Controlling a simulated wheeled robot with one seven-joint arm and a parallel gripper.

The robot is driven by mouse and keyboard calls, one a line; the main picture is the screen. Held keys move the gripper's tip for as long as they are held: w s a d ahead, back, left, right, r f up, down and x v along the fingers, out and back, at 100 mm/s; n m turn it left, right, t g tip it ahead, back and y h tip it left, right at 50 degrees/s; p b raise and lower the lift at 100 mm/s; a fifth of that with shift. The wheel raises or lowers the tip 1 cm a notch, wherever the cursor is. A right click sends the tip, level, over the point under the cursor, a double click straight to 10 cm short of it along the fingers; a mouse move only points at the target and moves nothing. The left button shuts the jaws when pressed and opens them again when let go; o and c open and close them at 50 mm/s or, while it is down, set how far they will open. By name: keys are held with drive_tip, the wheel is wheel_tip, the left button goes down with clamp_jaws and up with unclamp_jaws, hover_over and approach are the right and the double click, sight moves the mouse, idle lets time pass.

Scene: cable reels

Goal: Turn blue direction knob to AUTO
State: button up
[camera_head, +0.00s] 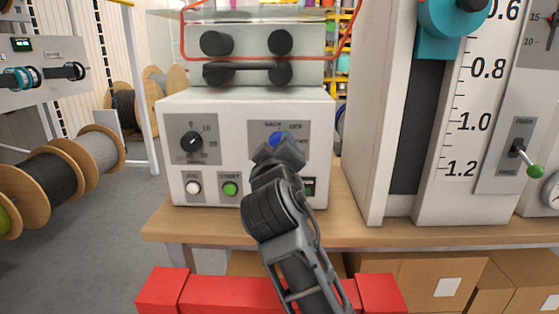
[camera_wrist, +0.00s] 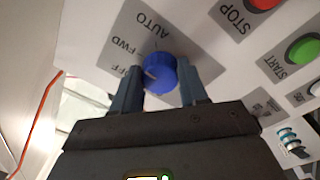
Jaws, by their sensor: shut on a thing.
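The blue direction knob (camera_head: 276,138) sits on a grey plate on the front of a white control box (camera_head: 235,105). In the wrist view the knob (camera_wrist: 160,73) lies between my two fingers, with the labels AUTO, FWD and OFF beside it. A pale mark on the knob faces left, on the FWD and OFF side and away from AUTO; its exact setting is hard to read. My gripper (camera_head: 281,152) is shut on the knob, one finger on each side, as the wrist view (camera_wrist: 161,84) shows. In the head view it hides the plate's lower part.
A black dial (camera_head: 191,142), a white JOG button (camera_head: 193,187) and a green START button (camera_head: 230,189) share the panel. The wrist view shows a red STOP button (camera_wrist: 262,4) close by. A tall scaled column (camera_head: 372,110) stands right of the box on the wooden bench (camera_head: 200,228).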

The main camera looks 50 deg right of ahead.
drive_tip(key=shift+w+f+m+g+b, duration=0.1)
drive_tip(key=shift+m+g+b, duration=0.05)
drive_tip(key=shift+m+b, duration=1.6)
drive_tip(key=shift+f+m+g+b, duration=0.15)
drive_tip(key=shift+m+b, duration=1.05)
drive_tip(key=shift+m, duration=1.05)
drive_tip(key=shift+r+m, duration=0.1)
drive_tip(key=shift+m, duration=0.2)
drive_tip(key=o, duration=1.1)
drive_tip(key=shift+c, duration=0.2)
drive_tip(key=shift+r, duration=0.1)
drive_tip(key=v, duration=0.8)
drive_tip(key=shift+w, duration=0.1)
